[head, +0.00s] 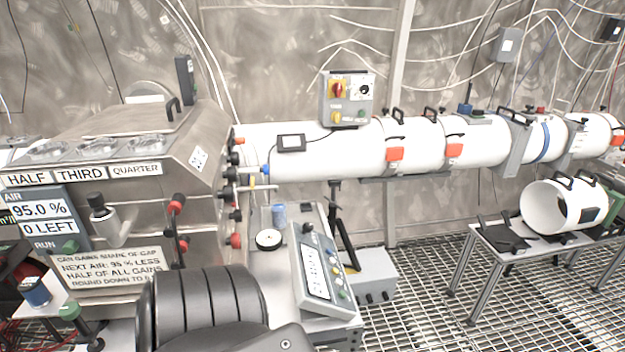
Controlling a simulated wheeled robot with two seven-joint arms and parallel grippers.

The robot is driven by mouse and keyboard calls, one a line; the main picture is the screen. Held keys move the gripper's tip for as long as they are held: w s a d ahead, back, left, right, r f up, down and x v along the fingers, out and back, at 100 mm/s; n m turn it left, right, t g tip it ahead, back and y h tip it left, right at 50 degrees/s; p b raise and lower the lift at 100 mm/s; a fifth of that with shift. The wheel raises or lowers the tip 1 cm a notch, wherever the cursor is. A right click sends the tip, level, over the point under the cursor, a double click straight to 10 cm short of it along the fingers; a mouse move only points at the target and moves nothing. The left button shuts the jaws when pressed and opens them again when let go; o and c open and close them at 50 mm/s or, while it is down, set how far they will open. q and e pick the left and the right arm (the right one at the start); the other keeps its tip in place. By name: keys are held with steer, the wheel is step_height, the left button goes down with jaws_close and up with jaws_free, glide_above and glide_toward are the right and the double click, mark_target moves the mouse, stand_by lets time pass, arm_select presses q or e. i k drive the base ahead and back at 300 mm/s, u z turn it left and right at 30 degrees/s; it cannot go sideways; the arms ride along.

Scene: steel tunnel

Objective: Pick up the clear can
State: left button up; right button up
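A small bluish, partly see-through can (279,214) stands upright on the bench beside the steel cabinet, behind a round white dial with a black rim (268,239). It may be the clear can, but it is too small to be sure. Another small blue can (36,291) stands at the far left on a pale surface. Round clear-looking lids or cups (147,143) are set in the cabinet top above the labels HALF, THIRD and QUARTER.
The steel cabinet (190,130) has red and black knobs on its right side. A sloped control panel (318,270) stands at the bench front. A long white tube (330,150) runs along the wall. A low table (480,235) holds a white cylinder (560,205). Grated floor (420,300) is open at centre right.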

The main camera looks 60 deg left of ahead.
mark_target(279, 214)
steer(key=i, duration=2.7)
steer(key=u, duration=2.95)
steer(key=i, duration=0.4)
